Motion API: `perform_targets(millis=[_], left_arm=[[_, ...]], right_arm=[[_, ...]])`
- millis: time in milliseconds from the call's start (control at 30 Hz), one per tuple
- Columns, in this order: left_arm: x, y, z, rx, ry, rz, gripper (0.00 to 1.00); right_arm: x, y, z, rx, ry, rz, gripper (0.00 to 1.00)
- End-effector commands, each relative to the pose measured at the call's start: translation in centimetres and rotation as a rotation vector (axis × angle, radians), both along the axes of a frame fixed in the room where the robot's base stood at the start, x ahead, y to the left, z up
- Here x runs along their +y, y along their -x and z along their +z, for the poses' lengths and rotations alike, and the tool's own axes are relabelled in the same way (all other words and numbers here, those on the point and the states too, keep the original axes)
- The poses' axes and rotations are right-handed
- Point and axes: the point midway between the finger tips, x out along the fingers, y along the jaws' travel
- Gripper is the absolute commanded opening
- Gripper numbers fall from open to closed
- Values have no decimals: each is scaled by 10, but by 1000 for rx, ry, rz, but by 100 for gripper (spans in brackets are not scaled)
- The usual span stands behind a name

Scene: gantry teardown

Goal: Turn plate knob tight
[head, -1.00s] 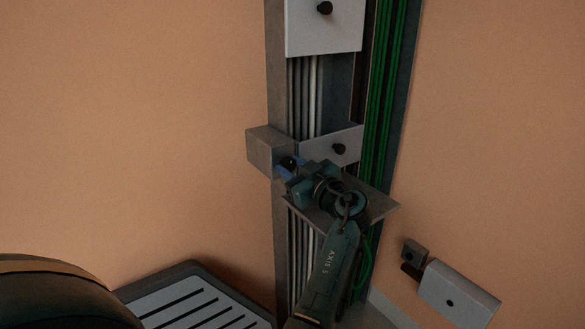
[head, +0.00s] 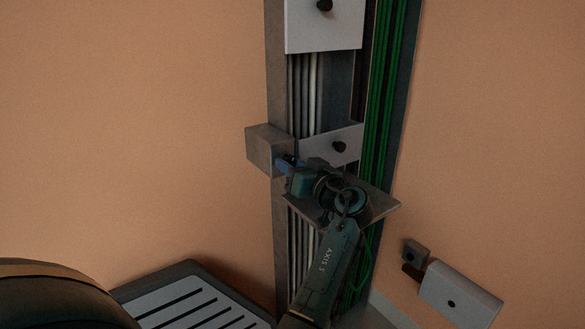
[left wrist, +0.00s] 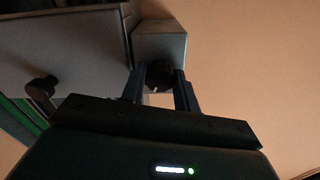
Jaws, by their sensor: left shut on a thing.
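My left gripper (head: 286,164) reaches up to the grey block (head: 263,147) on the left side of the upright column. In the left wrist view its two fingers (left wrist: 160,88) stand on both sides of a dark round knob (left wrist: 159,74) in front of the block (left wrist: 160,45), and they are shut on it. In the head view the gripper mostly hides this knob. A pale plate (head: 318,141) beside the block carries another black knob (head: 339,148), untouched; this knob also shows in the left wrist view (left wrist: 42,89). My right gripper is not in view.
A larger pale plate (head: 312,30) with a black knob is higher on the column. A flat shelf (head: 380,205) juts out below my gripper. Green cables (head: 382,90) run along the right. Another pale plate (head: 458,293) sits at lower right, a slatted tray (head: 200,310) at lower left.

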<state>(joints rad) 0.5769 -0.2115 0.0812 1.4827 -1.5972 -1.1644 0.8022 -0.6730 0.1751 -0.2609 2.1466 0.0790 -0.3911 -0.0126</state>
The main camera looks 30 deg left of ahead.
Motion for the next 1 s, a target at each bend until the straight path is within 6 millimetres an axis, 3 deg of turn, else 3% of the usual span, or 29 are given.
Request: perform_targets(millis=[1000], left_arm=[[1, 1, 5, 850, -357, 1, 8]], right_arm=[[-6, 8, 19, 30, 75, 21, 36]])
